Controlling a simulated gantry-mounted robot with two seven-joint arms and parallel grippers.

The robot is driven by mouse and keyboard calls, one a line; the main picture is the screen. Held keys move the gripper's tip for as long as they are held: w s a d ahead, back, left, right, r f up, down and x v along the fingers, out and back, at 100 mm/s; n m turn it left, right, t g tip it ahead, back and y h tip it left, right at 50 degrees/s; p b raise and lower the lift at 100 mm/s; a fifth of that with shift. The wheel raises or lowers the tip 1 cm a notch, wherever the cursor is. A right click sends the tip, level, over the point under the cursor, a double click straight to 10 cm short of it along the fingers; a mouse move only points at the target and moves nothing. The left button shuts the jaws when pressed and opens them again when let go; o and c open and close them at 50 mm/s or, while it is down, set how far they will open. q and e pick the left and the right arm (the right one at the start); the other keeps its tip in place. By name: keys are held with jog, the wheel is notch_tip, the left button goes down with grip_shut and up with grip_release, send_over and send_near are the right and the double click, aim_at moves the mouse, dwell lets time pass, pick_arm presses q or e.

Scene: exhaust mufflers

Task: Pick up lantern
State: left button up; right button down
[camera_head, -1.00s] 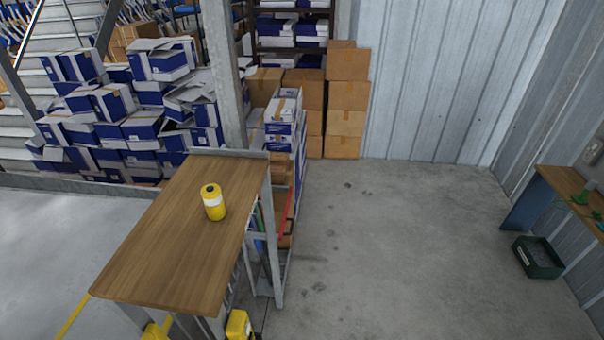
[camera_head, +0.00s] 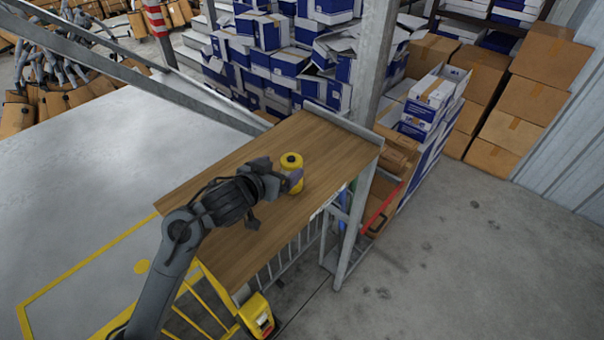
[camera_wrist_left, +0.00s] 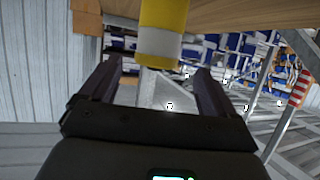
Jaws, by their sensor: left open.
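The lantern (camera_head: 291,161) is a small yellow cylinder with a dark top, upright on the wooden table (camera_head: 335,150). In the left wrist view the lantern (camera_wrist_left: 163,28) shows at the top centre, with a pale band, cut off by the picture's edge. My left gripper (camera_head: 273,200) is open and empty over the tabletop, close to the lantern. One finger partly covers the lantern's lower part in the head view. In the left wrist view the open fingers (camera_wrist_left: 158,70) point toward it, and it is not clamped between them. My right gripper is not in view.
A grey post (camera_head: 370,65) rises behind the table's far end. Blue-and-white boxes (camera_head: 290,65) and brown cartons (camera_head: 530,95) are stacked beyond. A yellow object (camera_head: 256,312) stands by the table's near end. The rest of the tabletop is clear.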

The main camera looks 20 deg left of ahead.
aim_at(295, 159)
pick_arm(q)
jog(key=shift+d+r+p+x, duration=0.1)
jog(key=shift+p+x, duration=0.1)
jog(key=shift+x, duration=1.65)
jog(key=shift+d+r+p+x, duration=0.1)
jog(key=shift+d+p+x, duration=0.05)
jog(key=shift+x, duration=1.75)
jog(key=shift+c, duration=0.3)
jog(key=c, duration=1.1)
